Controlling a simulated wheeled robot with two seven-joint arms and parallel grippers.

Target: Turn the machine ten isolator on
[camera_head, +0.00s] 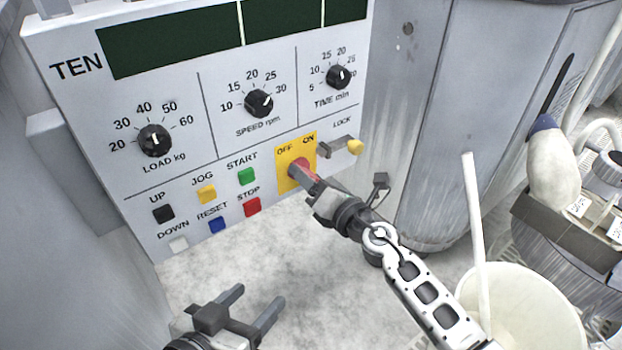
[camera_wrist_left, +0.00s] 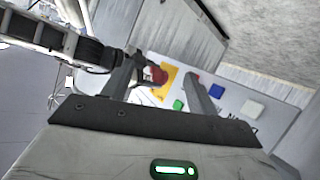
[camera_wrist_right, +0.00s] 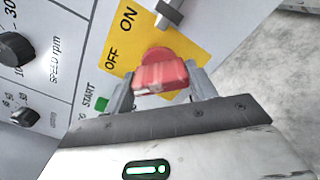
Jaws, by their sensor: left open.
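The machine ten panel (camera_head: 225,150) carries the isolator, a red knob (camera_head: 301,167) on a yellow plate (camera_head: 285,180) marked OFF at left and ON at right. My right gripper (camera_head: 308,181) is at the knob. In the right wrist view, the red knob (camera_wrist_right: 160,74) spans the gap between the fingers of my right gripper (camera_wrist_right: 160,84); I cannot tell whether they press on it. Which mark the knob points to is unclear. My left gripper (camera_head: 255,308) is open and empty, low in front of the panel; its fingers also show in the left wrist view (camera_wrist_left: 165,82).
START (camera_head: 246,176) and STOP (camera_head: 251,207) buttons sit close at left. A white bucket (camera_head: 530,305) with a rod (camera_head: 474,230) stands at right. Free floor lies below the panel.

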